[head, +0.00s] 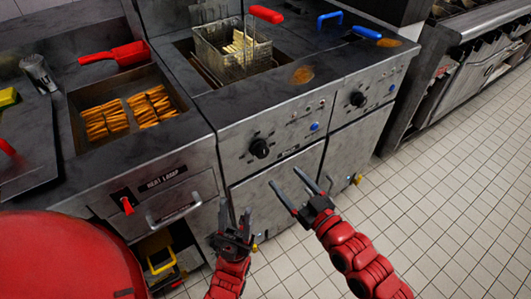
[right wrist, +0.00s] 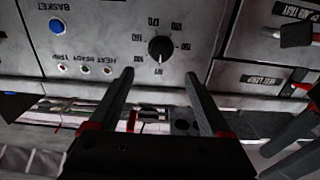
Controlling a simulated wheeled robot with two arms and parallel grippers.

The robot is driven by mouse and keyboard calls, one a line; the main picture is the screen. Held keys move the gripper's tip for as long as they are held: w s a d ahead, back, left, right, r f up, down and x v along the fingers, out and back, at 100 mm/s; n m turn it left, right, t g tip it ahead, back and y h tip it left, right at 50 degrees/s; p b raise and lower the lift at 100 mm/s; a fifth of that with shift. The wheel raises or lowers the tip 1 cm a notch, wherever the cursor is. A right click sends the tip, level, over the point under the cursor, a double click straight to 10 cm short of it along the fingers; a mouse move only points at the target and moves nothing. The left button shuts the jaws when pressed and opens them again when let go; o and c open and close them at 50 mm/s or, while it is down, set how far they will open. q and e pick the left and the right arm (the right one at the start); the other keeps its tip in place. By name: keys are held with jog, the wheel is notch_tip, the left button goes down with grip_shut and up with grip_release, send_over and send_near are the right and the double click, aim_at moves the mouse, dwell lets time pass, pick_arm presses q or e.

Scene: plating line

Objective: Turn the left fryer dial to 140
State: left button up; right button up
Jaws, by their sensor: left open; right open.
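The left fryer dial (head: 259,148) is a round black knob on the front panel of the left fryer. It also shows in the right wrist view (right wrist: 160,48), upside down, with numbers around it; I cannot read its setting surely. My right gripper (head: 285,178) is open and empty, in front of the panel and just below and right of the dial in the head view. In the right wrist view its two fingers (right wrist: 158,75) point toward the dial, apart from it. My left gripper (head: 234,212) is open and empty, lower and to the left.
A blue button (head: 314,126) sits right of the dial. The second fryer dial (head: 357,99) is further right. A fryer basket (head: 232,50) with a red handle stands above. The heat lamp panel with a red-marked switch (head: 126,204) is at left. Tiled floor (head: 440,200) is clear at right.

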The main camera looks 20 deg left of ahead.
aim_at(264, 153)
jog(key=x, duration=1.1)
